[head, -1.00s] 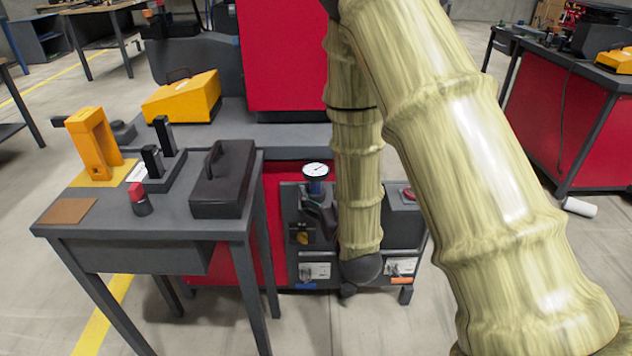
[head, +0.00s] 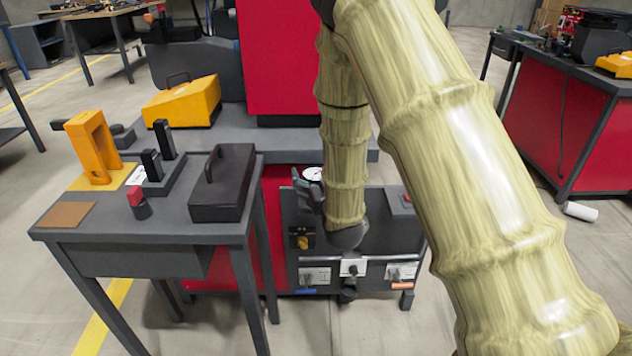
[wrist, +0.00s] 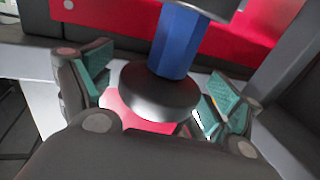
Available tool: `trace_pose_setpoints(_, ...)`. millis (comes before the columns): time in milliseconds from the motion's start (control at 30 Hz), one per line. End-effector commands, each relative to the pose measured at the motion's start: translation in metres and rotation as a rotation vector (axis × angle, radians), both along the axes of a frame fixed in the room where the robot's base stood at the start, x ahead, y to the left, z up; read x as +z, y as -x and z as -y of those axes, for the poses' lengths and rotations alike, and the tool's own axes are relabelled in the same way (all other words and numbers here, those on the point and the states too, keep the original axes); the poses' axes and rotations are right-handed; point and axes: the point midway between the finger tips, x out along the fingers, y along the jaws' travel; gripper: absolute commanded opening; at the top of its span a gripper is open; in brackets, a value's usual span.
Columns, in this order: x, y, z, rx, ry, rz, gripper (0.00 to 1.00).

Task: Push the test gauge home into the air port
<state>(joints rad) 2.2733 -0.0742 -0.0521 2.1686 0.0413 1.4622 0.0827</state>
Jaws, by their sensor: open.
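The test gauge shows its round white dial (head: 312,174) in the head view, partly covered by my arm. In the wrist view its blue body (wrist: 178,42) stands over a wide dark round collar (wrist: 158,92). My gripper (wrist: 162,90) is open, with a teal-padded finger on each side of the collar. I cannot tell whether either finger touches it. In the head view my gripper (head: 308,192) is at the gauge, mostly behind my arm. The air port cannot be made out, so how deep the gauge sits does not show.
The grey machine front (head: 375,272) with several small panels lies below my gripper. To the left, a grey table (head: 180,226) bears a dark lidded case (head: 222,190), an orange stand (head: 90,150) and a red-topped knob (head: 138,203). Floor is free in front.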

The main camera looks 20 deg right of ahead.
Motion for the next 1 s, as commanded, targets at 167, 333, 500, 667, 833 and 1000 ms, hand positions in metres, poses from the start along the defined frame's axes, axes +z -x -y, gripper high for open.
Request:
trace_pose_setpoints(167, 0.000, 0.000, 0.000, 0.000, 0.000, 0.000, 0.91)
trace_pose_setpoints(333, 0.000, 0.000, 0.000, 0.000, 0.000, -0.001, 0.63)
trace_pose_setpoints(500, 0.000, 0.000, 0.000, 0.000, 0.000, -0.001, 0.35)
trace_pose_setpoints(667, 0.000, 0.000, 0.000, 0.000, -0.001, 0.000, 0.35)
trace_pose_setpoints(833, 0.004, 0.000, 0.000, 0.000, -0.001, 0.001, 0.35)
trace_pose_setpoints(1000, 0.022, 0.000, 0.000, -0.001, -0.001, 0.003, 0.35)
